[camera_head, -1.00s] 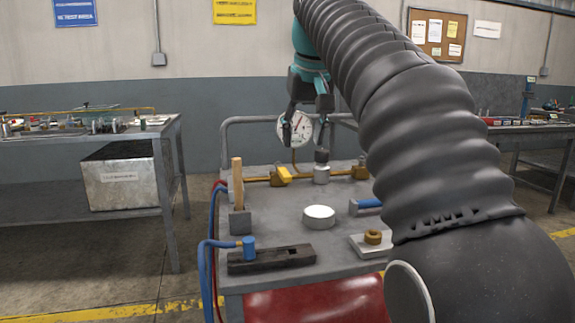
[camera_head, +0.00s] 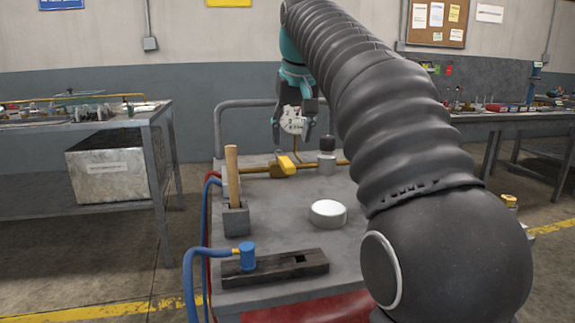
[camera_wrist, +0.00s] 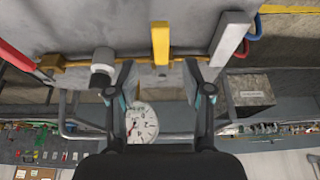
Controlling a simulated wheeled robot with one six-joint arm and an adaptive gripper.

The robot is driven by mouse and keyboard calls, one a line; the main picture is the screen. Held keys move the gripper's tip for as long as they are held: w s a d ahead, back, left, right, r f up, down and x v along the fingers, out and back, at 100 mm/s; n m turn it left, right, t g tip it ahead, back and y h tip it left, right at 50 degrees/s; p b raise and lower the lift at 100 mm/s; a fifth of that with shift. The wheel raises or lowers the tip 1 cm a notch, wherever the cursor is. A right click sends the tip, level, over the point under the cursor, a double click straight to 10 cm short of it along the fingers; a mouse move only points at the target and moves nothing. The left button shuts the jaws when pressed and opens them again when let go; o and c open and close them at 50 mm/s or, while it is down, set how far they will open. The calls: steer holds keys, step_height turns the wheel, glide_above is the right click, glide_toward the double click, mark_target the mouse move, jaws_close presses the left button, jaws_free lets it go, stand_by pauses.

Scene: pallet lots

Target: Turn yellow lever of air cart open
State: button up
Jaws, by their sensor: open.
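The yellow lever (camera_head: 287,165) sits on a brass pipe (camera_head: 258,169) along the back of the grey-topped air cart (camera_head: 275,225). In the wrist view the lever (camera_wrist: 160,42) points crosswise to the pipe (camera_wrist: 210,57). My gripper (camera_head: 292,136) is open and empty, pointing down above and behind the lever, apart from it. In the wrist view the lever lies ahead, between the lines of the two fingers (camera_wrist: 160,75). A white dial gauge (camera_head: 292,121) shows behind the fingers; it also appears low in the wrist view (camera_wrist: 140,122).
A dark-capped fitting (camera_head: 327,153) stands right of the lever. A wooden-handled tool (camera_head: 232,175) stands upright at left. A white round puck (camera_head: 328,213) and a dark slotted block (camera_head: 275,268) with a blue hose fitting (camera_head: 247,255) lie in front. My arm hides the cart's right side.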

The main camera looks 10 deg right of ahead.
mark_target(288, 163)
steer(key=b+x, duration=0.1)
steer(key=x, duration=0.6)
steer(key=shift+f+b, duration=0.1)
steer(key=shift+b, duration=0.25)
jaws_close()
